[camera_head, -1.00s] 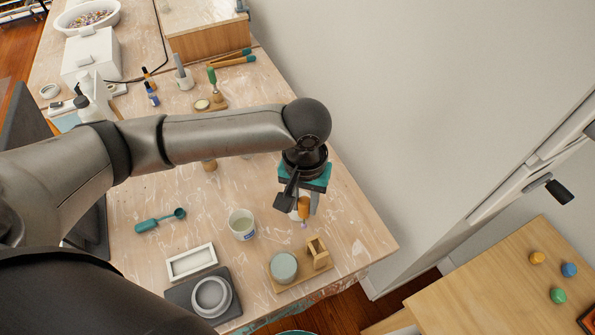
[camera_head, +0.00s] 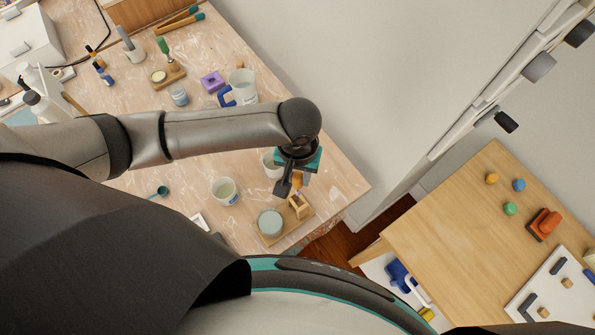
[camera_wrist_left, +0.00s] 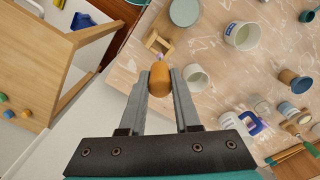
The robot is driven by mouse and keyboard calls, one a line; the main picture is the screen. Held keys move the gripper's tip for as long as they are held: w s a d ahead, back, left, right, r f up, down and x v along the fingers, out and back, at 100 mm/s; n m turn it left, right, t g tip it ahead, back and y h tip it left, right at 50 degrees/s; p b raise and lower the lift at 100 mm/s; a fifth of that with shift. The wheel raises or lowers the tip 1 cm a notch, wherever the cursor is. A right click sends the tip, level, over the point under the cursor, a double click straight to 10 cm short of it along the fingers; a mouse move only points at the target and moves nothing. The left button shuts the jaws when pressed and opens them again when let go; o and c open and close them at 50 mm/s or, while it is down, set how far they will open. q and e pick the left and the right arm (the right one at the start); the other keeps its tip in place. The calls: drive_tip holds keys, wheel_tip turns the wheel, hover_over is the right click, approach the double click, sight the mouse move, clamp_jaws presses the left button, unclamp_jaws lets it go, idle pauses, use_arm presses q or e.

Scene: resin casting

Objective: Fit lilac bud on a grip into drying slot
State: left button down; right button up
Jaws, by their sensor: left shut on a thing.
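My left gripper (camera_head: 296,186) is shut on an orange-brown grip (camera_wrist_left: 159,79), which stands between both fingers in the left wrist view. A small bit of lilac bud (camera_wrist_left: 158,56) shows at the grip's far end; most of it is hidden. The wooden drying slot (camera_head: 299,206) is a small open frame on a wooden board beside a round grey-green pot (camera_head: 270,223). It also shows in the left wrist view (camera_wrist_left: 153,38), just beyond the grip's tip. The grip appears apart from the slot, but the height between them is hard to tell. My right gripper is out of view.
A clear cup (camera_head: 225,191) stands left of the board, and another cup (camera_wrist_left: 196,77) stands close beside the gripper. A blue-handled jug (camera_head: 241,88) and purple block (camera_head: 212,81) lie farther back. A second wooden table (camera_head: 450,225) stands at the right across a floor gap.

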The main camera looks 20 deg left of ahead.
use_arm(q)
drive_tip(key=shift+r, duration=0.15)
drive_tip(key=shift+f+b, duration=0.4)
drive_tip(key=shift+f, duration=1.8)
drive_tip(key=shift+f+p, duration=0.1)
drive_tip(key=shift+p, duration=0.35)
drive_tip(key=shift+p, duration=0.5)
drive_tip(key=shift+f+b, duration=2.35)
drive_tip(key=shift+f, duration=1.5)
